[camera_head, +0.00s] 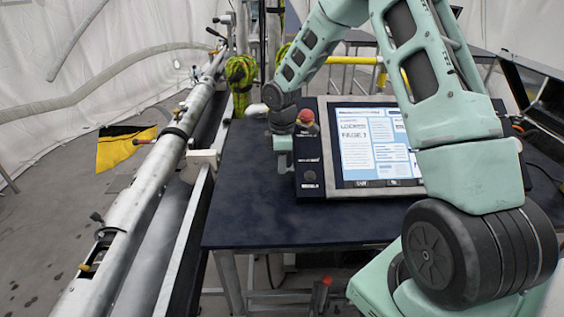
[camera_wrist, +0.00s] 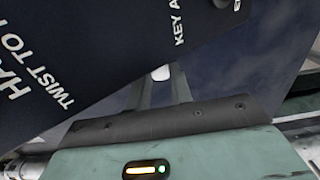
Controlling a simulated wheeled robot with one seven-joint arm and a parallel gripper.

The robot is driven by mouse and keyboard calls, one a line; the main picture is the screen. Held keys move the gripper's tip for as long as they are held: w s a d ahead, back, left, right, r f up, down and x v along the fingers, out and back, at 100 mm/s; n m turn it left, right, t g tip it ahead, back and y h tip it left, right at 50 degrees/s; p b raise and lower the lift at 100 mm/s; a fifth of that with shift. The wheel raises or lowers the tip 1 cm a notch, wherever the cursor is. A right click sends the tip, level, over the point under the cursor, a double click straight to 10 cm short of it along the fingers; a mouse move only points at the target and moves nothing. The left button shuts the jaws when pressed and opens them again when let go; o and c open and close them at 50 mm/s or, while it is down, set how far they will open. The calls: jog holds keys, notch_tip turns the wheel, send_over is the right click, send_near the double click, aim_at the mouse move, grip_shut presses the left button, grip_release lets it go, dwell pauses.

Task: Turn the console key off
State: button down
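The console (camera_head: 308,158) sits on the dark table, with a lit screen (camera_head: 372,142) and a narrow dark panel on its left. A small round dark key switch (camera_head: 310,176) seems to be low on that panel; its setting is too small to read. My gripper (camera_head: 284,164) hangs beside the console's left edge, away from the key.
A red knob (camera_head: 306,117) stands at the panel's top left. The table (camera_head: 250,215) is bare left of and in front of the console. A long metal pipe (camera_head: 150,185) runs along the left. A yellow-green wrapped item (camera_head: 240,80) is behind.

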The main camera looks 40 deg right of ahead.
jog(key=shift+w+d+r+g+p, duration=0.1)
jog(key=shift+r+g+p, duration=0.2)
jog(key=shift+p, duration=0.7)
jog(key=shift+w+f+g+y+p, duration=0.1)
jog(key=shift+f+g+y+p, duration=0.2)
jog(key=shift+p, duration=0.45)
jog(key=c, duration=1.2)
grip_release()
jog(key=shift+c, duration=0.2)
notch_tip(320, 180, up, 17)
jog(key=w+d+b, duration=0.1)
jog(key=w+b, duration=0.1)
jog(key=b, duration=0.1)
jog(key=shift+d+r+b, duration=0.15)
jog(key=shift+b, duration=0.2)
jog(key=shift+s, duration=0.1)
